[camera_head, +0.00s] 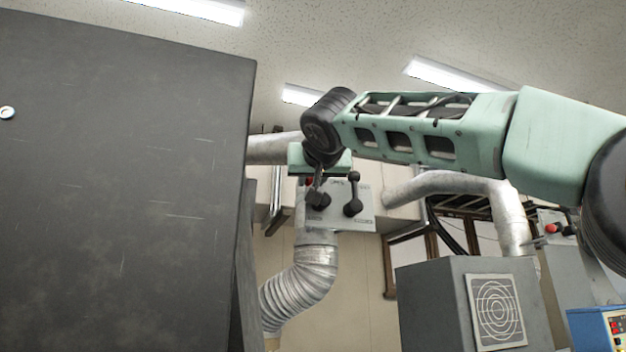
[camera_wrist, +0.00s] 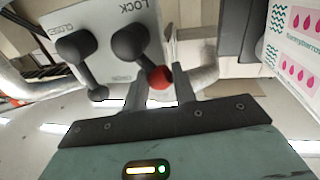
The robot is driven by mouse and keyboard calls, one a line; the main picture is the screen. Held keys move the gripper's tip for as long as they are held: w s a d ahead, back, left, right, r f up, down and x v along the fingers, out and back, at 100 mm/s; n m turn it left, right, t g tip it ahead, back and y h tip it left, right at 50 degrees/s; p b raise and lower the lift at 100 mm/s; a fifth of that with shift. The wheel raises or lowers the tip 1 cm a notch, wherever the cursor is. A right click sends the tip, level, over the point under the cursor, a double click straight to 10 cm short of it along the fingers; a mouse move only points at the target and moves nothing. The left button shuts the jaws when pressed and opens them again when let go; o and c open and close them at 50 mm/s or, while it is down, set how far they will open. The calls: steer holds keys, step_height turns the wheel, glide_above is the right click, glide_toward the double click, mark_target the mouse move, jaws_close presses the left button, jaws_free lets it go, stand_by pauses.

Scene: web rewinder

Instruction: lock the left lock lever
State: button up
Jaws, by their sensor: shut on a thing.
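The left lock lever (camera_wrist: 129,42) is on a light grey panel and has a dark hub and a red ball end (camera_wrist: 160,77). In the wrist view my gripper (camera_wrist: 161,90) has a finger on each side of the red ball and is shut on it. The lever's arm points away from the word LOCK. In the head view the red ball (camera_head: 309,181) shows above the left hub (camera_head: 318,200), partly hidden by my gripper (camera_head: 312,184). The second lever (camera_head: 353,207) stands to its right, its black ball up.
The panel (camera_head: 365,215) sits above a ribbed silver duct (camera_head: 300,285). A large dark slab (camera_head: 120,180) fills the left of the head view. A grey box (camera_head: 430,310) with a round grille stands at lower right. A printed pink-and-white sheet (camera_wrist: 298,45) is close by in the wrist view.

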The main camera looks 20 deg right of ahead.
steer(key=n+b, duration=0.1)
steer(key=a+f+n+b, duration=0.1)
steer(key=n, duration=0.1)
steer(key=shift+f, duration=0.25)
steer(key=shift+a+f+n+t+y+b, duration=0.25)
steer(key=shift+f+n+b, duration=0.55)
steer(key=shift+n, duration=1.05)
steer(key=shift+a+f+n+t+y+b, duration=0.1)
steer(key=shift+f+n+t+y+b, duration=0.35)
steer(key=shift+n+b, duration=1.05)
steer(key=shift+a+f+n+t+y+b, duration=0.15)
steer(key=shift+f+n+b, duration=0.45)
steer(key=shift+n, duration=1.65)
steer(key=shift+w+f+n+y, duration=0.1)
steer(key=shift+f+n+y, duration=0.1)
steer(key=shift+n+y, duration=0.1)
steer(key=o, duration=1)
steer(key=shift+r, duration=0.1)
